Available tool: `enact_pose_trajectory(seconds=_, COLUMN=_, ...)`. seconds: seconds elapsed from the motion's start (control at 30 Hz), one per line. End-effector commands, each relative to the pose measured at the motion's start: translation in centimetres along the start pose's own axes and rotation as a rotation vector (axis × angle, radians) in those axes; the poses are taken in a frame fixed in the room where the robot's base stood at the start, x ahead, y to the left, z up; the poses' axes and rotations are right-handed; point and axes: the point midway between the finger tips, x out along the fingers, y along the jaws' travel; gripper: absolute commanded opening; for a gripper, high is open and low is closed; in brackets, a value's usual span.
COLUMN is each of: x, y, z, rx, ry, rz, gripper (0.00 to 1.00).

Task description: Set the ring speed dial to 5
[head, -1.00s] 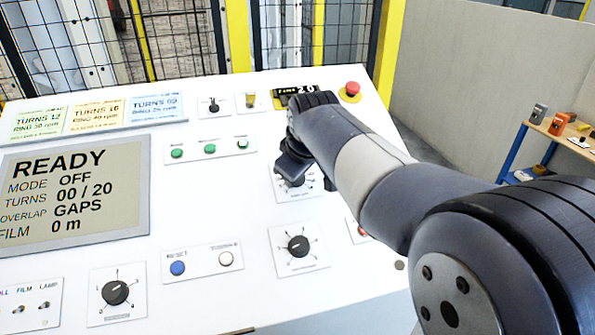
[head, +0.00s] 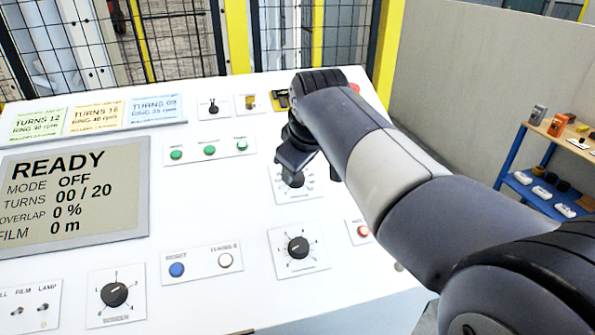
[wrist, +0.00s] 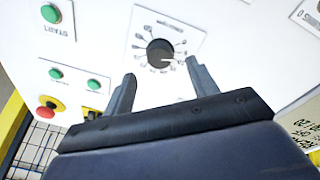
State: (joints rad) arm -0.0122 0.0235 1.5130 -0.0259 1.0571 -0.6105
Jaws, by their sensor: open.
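A black dial (head: 293,179) on a white plate with a printed scale sits below my gripper (head: 308,165) in the head view, partly covered by it. In the wrist view the dial (wrist: 160,52) lies just beyond the tips of my open gripper (wrist: 161,72), one finger to each side. The fingers appear apart from the knob. Its label and pointer setting are too small to read, so I cannot confirm it is the ring speed dial. Another black dial (head: 298,247) is below it, and a third (head: 114,294) is at lower left.
The screen (head: 75,195) reads READY, MODE OFF, TURNS 00 / 20, OVERLAP 0 %, FILM 0 m. Green buttons (head: 209,150), a blue button (head: 177,269), and a red button (head: 362,231) surround the dials. A mesh fence (head: 180,45) stands behind the panel.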

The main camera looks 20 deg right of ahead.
Motion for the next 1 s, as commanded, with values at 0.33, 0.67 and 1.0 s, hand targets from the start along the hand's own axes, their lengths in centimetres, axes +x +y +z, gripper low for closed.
enact_pose_trajectory(seconds=0.33, x=-5.5, y=0.0, z=0.0, rx=0.000, ry=0.001, rz=0.001, gripper=0.56)
enact_pose_trajectory(seconds=0.67, x=-6.0, y=0.0, z=0.0, rx=0.000, ry=0.000, rz=0.000, gripper=0.56)
enact_pose_trajectory(seconds=1.0, x=-3.7, y=-0.1, z=0.1, rx=0.000, ry=-0.004, rz=-0.003, gripper=0.56)
